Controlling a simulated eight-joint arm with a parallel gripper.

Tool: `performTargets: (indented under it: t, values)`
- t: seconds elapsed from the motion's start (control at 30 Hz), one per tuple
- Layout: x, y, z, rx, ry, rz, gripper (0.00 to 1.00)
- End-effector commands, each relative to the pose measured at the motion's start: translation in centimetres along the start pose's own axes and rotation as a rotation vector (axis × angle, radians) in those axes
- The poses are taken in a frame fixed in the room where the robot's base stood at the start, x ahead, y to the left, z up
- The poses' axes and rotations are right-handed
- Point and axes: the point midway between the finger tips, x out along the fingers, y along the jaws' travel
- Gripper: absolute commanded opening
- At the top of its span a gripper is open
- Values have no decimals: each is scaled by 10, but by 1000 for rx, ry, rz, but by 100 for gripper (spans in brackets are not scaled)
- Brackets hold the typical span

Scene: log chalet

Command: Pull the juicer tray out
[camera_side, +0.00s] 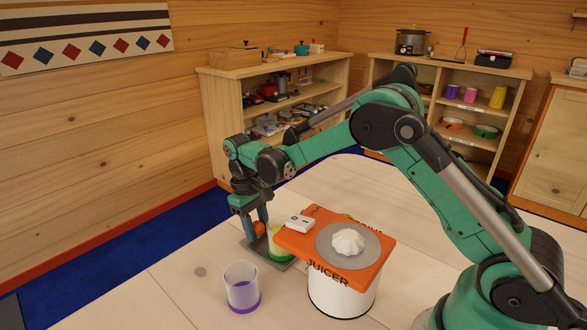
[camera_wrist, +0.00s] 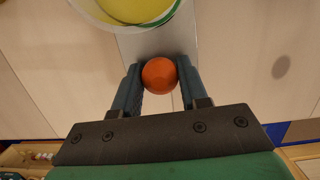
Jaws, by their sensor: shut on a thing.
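The juicer (camera_side: 340,290) stands on the table, with a white round body, an orange top and a white reamer on a grey disc. Its grey tray (camera_side: 251,246) sticks out at the left, and its plate also shows in the wrist view (camera_wrist: 150,46). An orange round knob (camera_wrist: 159,76) sits at the tray's outer end. My gripper (camera_wrist: 160,85) is shut on the knob, one finger on each side. A clear cup with a green base and yellow inside (camera_side: 279,245) stands on the tray, partly hidden by the orange top.
A clear cup with a purple base (camera_side: 241,288) stands on the table in front of the tray. The pale table (camera_side: 150,300) is otherwise clear at the left. Shelves with kitchen things (camera_side: 275,110) stand against the back walls.

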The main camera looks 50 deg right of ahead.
Motion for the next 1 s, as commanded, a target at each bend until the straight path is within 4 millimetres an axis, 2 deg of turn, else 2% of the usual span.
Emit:
performTargets:
  t: [0.7, 1.0]
  values:
    - [-7, 0, -36, 0, 0, 0, 0]
    - [-9, 0, -41, 0, 0, 0, 0]
